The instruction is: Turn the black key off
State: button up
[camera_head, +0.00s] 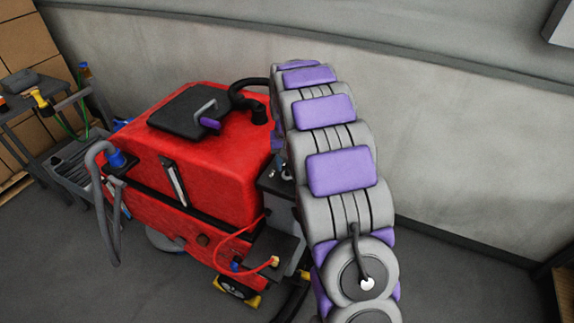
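A red floor scrubber (220,165) stands left of centre, with a black lid (188,112) on top that carries a grey handle with a purple end. A dark grey box (275,187) with small fittings sits at its right side, partly behind my arm. I cannot make out the black key in this view. My arm, grey with purple pads, rises from the lower right and reaches away beside the scrubber. My gripper is hidden at the far end of the arm, so its relation to the key does not show.
A grey wall (460,120) runs behind the scrubber. A cart (72,165) and stacked cardboard boxes (28,50) stand at the left. A red hose (240,235) loops low on the scrubber's front. The floor (60,260) at lower left is clear.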

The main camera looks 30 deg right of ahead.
jog(key=shift+d+f, duration=0.1)
jog(key=shift+f, duration=0.35)
grip_shut()
